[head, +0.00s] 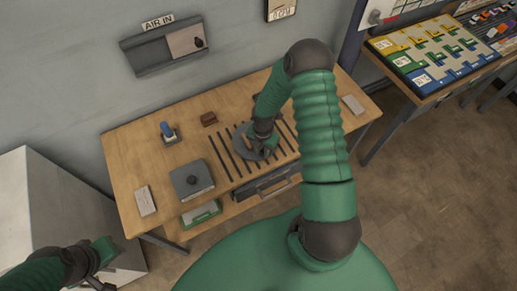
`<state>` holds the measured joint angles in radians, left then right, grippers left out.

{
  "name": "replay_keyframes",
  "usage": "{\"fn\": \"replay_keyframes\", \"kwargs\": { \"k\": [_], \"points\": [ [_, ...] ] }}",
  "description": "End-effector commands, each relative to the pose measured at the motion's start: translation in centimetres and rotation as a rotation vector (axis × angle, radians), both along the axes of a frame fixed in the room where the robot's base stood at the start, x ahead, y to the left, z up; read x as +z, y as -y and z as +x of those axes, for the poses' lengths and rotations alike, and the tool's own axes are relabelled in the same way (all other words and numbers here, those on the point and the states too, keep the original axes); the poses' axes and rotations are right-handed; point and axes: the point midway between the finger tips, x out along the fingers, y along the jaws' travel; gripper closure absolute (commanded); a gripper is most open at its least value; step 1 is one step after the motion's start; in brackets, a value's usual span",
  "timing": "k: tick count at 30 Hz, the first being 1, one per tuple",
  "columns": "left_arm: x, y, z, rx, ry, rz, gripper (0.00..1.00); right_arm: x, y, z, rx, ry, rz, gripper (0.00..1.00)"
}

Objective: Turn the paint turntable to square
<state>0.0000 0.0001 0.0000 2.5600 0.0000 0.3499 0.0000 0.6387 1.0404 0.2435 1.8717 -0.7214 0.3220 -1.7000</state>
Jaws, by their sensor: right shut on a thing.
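The paint turntable, a grey round plate (241,148), sits among dark slats on the wooden bench. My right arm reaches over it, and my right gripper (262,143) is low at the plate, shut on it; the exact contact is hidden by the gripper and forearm. The plate's right part is covered, so its angle is hard to read. My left gripper (98,277) is at the lower left, off the bench and far from the turntable; its fingers are too small and partly cut off to tell their opening.
On the bench (128,160) are a grey box with a black knob (192,180), a blue-topped item (167,132), a brown block (209,118) and pale blocks (145,201) (353,105). An AIR IN panel (150,55) is on the wall. A white cabinet (55,215) stands left.

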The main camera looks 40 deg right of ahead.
Motion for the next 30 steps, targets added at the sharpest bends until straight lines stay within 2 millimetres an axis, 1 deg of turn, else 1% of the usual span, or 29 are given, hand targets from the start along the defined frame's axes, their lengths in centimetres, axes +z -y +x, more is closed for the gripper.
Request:
{"fn": "replay_keyframes", "kwargs": {
  "k": [1, 6, 21, 22, 26, 27, 30],
  "points": [
    [0.37, 0.0, 0.0, 0.0, 0.0, 0.0, 0.64, 0.39, 0.4, 0.38, 0.016, 0.011, -0.004, 1.0],
    [0.64, 0.0, -0.01, 0.0, 0.0, 0.0, 0.64, 0.33, 0.75, 0.38, 0.062, 0.012, -0.005, 1.0],
    [0.69, 0.0, 0.0, 0.0, 0.0, 0.0, 0.64, 0.26, 0.83, 0.51, 0.081, 0.015, -0.005, 1.0],
    [0.69, 0.0, -0.01, 0.0, 0.0, 0.0, 0.64, 0.26, 0.82, 0.52, 0.081, 0.015, -0.005, 0.75],
    [0.68, 0.0, -0.01, 0.0, 0.0, 0.0, 0.64, 0.2, 0.75, 0.39, 0.081, 0.012, -0.004, 0.58],
    [0.68, 0.0, -0.01, 0.0, 0.0, 0.0, 0.64, 0.18, 0.72, 0.33, 0.081, 0.011, -0.004, 0.56],
    [0.67, 0.0, 0.0, 0.0, 0.0, 0.0, 0.64, 0.15, 0.68, 0.2, 0.081, 0.009, -0.002, 0.56]
  ]
}}
